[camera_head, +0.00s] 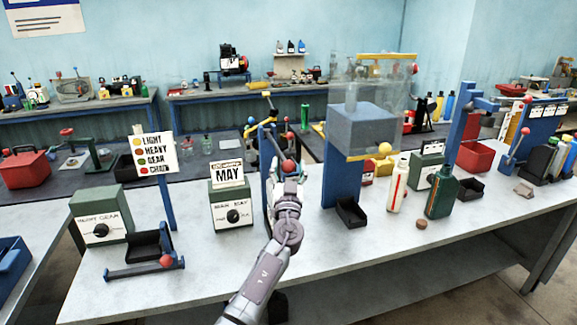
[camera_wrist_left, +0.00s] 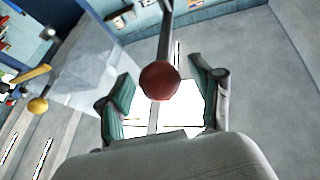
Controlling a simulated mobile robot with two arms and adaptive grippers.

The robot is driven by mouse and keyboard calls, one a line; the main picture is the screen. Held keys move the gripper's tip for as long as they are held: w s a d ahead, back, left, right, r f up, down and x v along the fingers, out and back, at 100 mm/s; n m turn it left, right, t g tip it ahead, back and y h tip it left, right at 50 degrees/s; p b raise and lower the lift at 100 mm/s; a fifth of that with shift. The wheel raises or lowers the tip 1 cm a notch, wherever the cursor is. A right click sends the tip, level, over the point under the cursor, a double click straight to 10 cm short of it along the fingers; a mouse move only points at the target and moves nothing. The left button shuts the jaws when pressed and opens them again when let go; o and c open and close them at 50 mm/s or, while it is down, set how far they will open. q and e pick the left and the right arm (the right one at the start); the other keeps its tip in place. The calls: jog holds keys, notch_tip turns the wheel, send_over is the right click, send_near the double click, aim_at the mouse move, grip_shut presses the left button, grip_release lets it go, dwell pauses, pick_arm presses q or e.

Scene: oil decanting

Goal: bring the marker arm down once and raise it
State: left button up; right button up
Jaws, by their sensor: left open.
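The marker arm (camera_head: 274,143) is a lever on a blue post (camera_head: 266,175) on the white bench. It slopes down to a red ball knob (camera_head: 288,166). My left gripper (camera_head: 289,176) is at the knob, its arm reaching up from the bottom of the picture. In the left wrist view, the red knob (camera_wrist_left: 160,80) shows between the two open fingers of my left gripper (camera_wrist_left: 162,98), with gaps on both sides. The fingers are not closed on it. The lever bar runs up from the knob there. My right gripper is not in view.
A blue stand with a clear-walled tank (camera_head: 368,95) is on the right. A white bottle (camera_head: 398,187) and a green bottle (camera_head: 441,195) stand further right. The front bench strip is mostly clear.

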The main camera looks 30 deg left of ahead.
pick_arm(q)
grip_shut()
dwell(0.4)
